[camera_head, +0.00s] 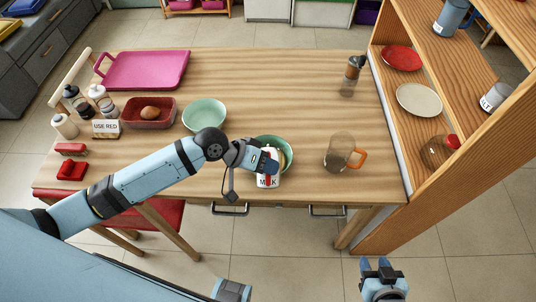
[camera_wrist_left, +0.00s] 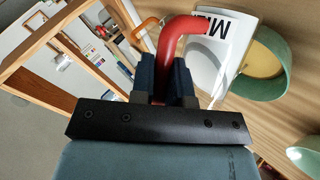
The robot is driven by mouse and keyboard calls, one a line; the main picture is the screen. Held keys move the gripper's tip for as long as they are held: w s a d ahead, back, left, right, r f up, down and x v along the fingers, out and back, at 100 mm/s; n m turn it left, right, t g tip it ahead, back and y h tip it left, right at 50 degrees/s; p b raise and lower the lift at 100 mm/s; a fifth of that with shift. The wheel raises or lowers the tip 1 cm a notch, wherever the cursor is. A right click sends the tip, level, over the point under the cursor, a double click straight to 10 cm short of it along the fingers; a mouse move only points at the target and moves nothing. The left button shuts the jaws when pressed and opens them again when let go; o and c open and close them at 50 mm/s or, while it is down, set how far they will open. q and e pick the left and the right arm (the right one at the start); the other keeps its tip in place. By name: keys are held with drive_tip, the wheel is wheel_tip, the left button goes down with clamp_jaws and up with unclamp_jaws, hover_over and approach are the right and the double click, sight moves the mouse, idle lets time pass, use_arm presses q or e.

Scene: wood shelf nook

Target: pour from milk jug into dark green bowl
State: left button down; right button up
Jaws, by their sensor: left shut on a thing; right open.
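The white milk jug (camera_head: 268,183) has dark lettering and a red handle, which shows in the left wrist view (camera_wrist_left: 185,28). My left gripper (camera_head: 266,164) is shut on the handle at the table's front part. The dark green bowl (camera_head: 289,146) is right behind the jug, partly hidden by my gripper. In the left wrist view the bowl (camera_wrist_left: 275,88) has a yellowish inside and lies beside the jug (camera_wrist_left: 212,58). I cannot tell whether jug and bowl touch. My right gripper (camera_head: 381,266) is open and empty, in front of the table.
A pale green bowl (camera_head: 204,113) stands behind to the left, beside a red tub (camera_head: 150,112) with a brown item. A glass pitcher (camera_head: 340,152) with an orange handle stands right. A pink tray (camera_head: 146,69) lies back left. A wooden shelf (camera_head: 436,130) borders the right side.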

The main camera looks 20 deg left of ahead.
use_arm(q)
drive_tip(key=shift+w+a+f+n+g+h+b, duration=0.15)
drive_tip(key=shift+w+n+g+b, duration=0.15)
drive_tip(key=shift+g+b, duration=0.2)
drive_tip(key=shift+w+a+f+n+g+h+b, duration=0.15)
drive_tip(key=shift+w+n+g+b, duration=0.2)
drive_tip(key=shift+b, duration=0.2)
idle(0.6)
drive_tip(key=shift+w+r+g, duration=0.25)
drive_tip(key=shift+r+g, duration=0.15)
drive_tip(key=shift+g, duration=0.05)
idle(0.4)
